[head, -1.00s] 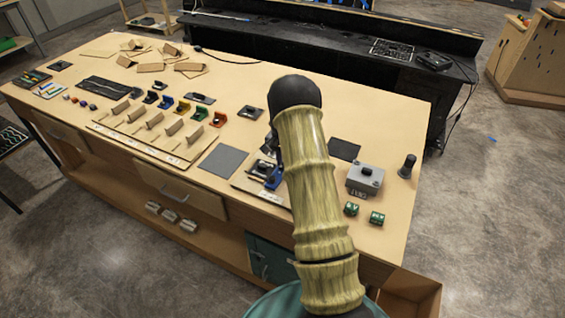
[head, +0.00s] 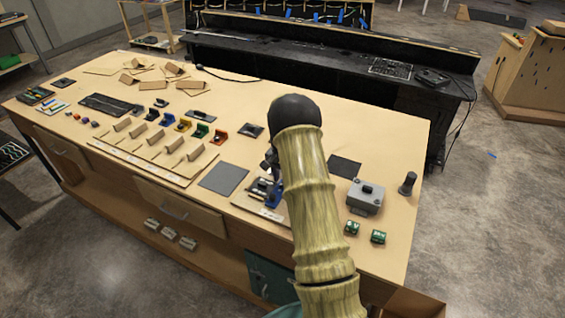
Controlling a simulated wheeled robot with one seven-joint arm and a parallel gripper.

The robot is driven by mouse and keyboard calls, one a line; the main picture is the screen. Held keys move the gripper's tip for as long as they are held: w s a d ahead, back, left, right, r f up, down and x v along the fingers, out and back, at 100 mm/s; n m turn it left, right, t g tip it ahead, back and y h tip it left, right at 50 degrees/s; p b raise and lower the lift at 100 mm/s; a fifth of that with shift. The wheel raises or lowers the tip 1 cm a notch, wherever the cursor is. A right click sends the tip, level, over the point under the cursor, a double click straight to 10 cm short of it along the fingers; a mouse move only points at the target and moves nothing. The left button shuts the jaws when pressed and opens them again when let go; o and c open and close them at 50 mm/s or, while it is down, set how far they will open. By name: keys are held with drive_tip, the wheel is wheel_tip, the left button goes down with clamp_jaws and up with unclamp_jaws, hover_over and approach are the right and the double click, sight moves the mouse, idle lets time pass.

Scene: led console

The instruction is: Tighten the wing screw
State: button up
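I cannot make out the wing screw in the head view; it is too small or hidden. A small blue fixture (head: 275,194) stands on a light board (head: 247,203) near the front edge of the bench, partly behind my arm. My gripper (head: 270,170) hangs just above or beside the blue fixture, mostly hidden by my tan arm. I cannot tell whether its fingers are open, shut or touching anything.
A grey box (head: 365,197), two green blocks (head: 378,237) and a black post (head: 408,184) stand to the right. A dark grey mat (head: 223,178) lies left of the fixture. Coloured brackets (head: 201,131) and wooden pieces fill the bench's left side. A black bench (head: 330,58) stands behind.

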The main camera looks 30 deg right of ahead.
wheel_tip(320, 180, up, 17)
drive_tip(key=b, duration=0.4)
drive_tip(key=shift+s+a, duration=0.1)
drive_tip(key=shift+a, duration=0.05)
idle(0.3)
drive_tip(key=s+a+f+n+t, duration=0.1)
drive_tip(key=s+a+n, duration=0.4)
drive_tip(key=s, duration=0.8)
drive_tip(key=s+a+f+n+t, duration=0.1)
drive_tip(key=s+a+f+n, duration=0.2)
drive_tip(key=s+a, duration=0.9)
drive_tip(key=s+n, duration=0.2)
drive_tip(key=shift+s+a+f+n+t, duration=0.15)
drive_tip(key=shift+f+n+t, duration=0.15)
